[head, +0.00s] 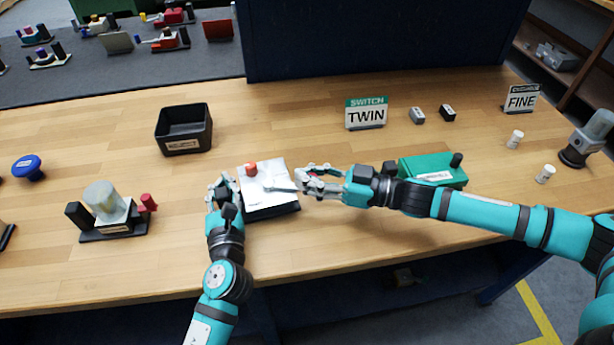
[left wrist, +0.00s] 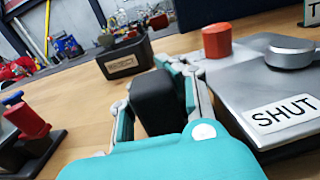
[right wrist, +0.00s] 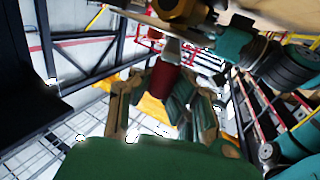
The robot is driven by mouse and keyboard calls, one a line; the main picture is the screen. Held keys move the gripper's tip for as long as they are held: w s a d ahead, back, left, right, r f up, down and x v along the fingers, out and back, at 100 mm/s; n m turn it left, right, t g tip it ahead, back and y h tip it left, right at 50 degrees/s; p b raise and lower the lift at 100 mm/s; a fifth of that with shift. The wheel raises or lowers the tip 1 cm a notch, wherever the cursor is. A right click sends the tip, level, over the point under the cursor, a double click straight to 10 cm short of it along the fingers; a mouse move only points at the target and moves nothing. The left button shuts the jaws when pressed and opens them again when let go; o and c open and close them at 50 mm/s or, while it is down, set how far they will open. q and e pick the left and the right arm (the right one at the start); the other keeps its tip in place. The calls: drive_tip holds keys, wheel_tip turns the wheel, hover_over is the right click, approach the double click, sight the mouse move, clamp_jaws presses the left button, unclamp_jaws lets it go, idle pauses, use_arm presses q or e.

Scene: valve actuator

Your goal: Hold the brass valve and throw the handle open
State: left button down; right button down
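The valve unit (head: 268,187) on the bench's middle has a pale metal top, dark base, red knob (head: 250,168) and silver lever; a SHUT label (left wrist: 283,113) shows in the left wrist view. Its top looks silver; a brass-coloured part (right wrist: 182,10) shows in the right wrist view. My left gripper (head: 224,182) is at its left side, fingers on both sides of a black block (left wrist: 158,100). My right gripper (head: 302,182) is at its right side by the lever's end. A red cylindrical grip (right wrist: 163,80) sits between its fingertips, hidden in the head view.
A black REJECT bin (head: 184,130) stands behind left, another valve unit (head: 108,212) on the left. A green box (head: 432,170) lies right, beyond my right forearm. A SWITCH TWIN sign (head: 366,113) stands behind. The bench between the valve unit and the sign is clear.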

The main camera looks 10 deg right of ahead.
drive_tip(key=shift+w+d, duration=0.25)
drive_tip(key=shift+d, duration=0.1)
idle(0.6)
drive_tip(key=c, duration=1.4)
unclamp_jaws()
drive_tip(key=shift+s+a, duration=0.1)
drive_tip(key=shift+c, duration=0.2)
drive_tip(key=shift+o, duration=1.3)
drive_tip(key=shift+a, duration=0.15)
drive_tip(key=shift+s, duration=0.1)
drive_tip(key=v, duration=1.2)
